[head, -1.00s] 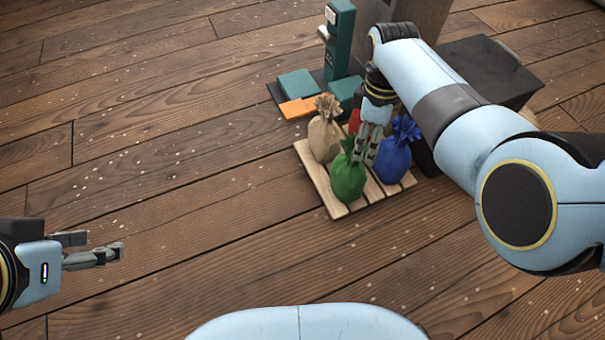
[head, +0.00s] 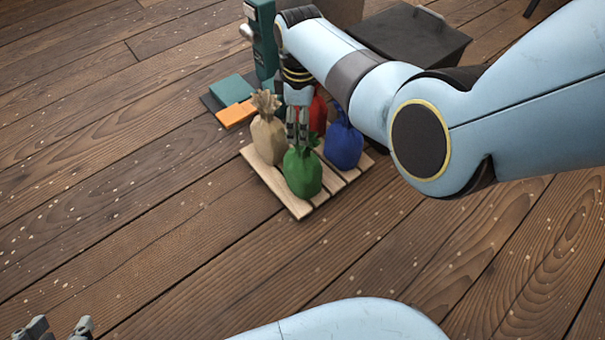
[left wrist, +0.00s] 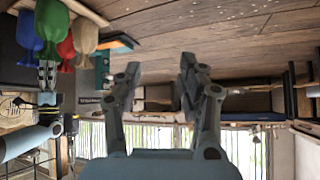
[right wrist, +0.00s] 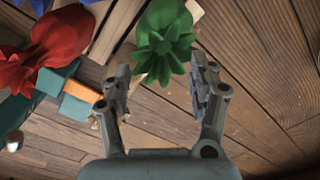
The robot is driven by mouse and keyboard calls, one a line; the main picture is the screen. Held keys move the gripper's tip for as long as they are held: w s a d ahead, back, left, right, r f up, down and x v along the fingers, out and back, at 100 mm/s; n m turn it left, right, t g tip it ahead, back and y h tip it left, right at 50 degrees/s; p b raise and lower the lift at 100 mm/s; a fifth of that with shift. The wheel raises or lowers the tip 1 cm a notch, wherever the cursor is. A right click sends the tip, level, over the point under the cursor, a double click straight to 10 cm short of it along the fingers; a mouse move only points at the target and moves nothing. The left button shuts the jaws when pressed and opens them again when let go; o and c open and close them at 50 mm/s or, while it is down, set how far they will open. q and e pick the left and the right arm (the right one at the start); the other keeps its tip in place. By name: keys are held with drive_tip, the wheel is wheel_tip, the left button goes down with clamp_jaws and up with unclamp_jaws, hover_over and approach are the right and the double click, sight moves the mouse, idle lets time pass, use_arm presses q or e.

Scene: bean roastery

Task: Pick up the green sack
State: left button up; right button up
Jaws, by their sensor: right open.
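The green sack (head: 302,174) stands upright at the front of a wooden pallet (head: 297,208). My right gripper (head: 298,136) is open, pointing down just above and behind its gathered top. In the right wrist view, the green leafy top (right wrist: 165,45) lies ahead of the open fingers (right wrist: 160,88), roughly in line with the gap, not gripped. The green sack also shows in the left wrist view (left wrist: 50,24). My left gripper (head: 56,328) is at the bottom left corner of the head view, far from the sacks. Its fingers (left wrist: 157,70) are apart and empty.
A tan sack (head: 268,138) stands close left of the green one, a blue sack (head: 343,145) right, and a red sack (head: 318,115) behind, partly hidden by my gripper. Behind are a teal post (head: 262,40) and a dark bin (head: 415,38). The floor in front is clear.

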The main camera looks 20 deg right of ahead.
sight(303, 165)
drive_tip(key=shift+s+f+b, duration=0.25)
drive_tip(key=shift+f+b, duration=0.4)
drive_tip(key=shift+f, duration=0.25)
drive_tip(key=shift+s+d+f+b, duration=0.1)
drive_tip(key=shift+s+f+b, duration=0.05)
drive_tip(key=shift+f+b, duration=0.45)
wheel_tip(303, 165, down, 2)
drive_tip(key=shift+f+b, duration=0.1)
drive_tip(key=shift+b, duration=0.75)
use_arm(q)
drive_tip(key=w+d+r+m+t+h, duration=0.1)
drive_tip(key=w+r+t, duration=0.6)
drive_tip(key=r+t, duration=0.1)
drive_tip(key=shift+d+r+t, duration=0.3)
drive_tip(key=shift+d+r, duration=0.05)
drive_tip(key=shift+r, duration=0.55)
drive_tip(key=shift+w, duration=0.1)
use_arm(e)
drive_tip(key=shift+c, duration=0.4)
clamp_jaws()
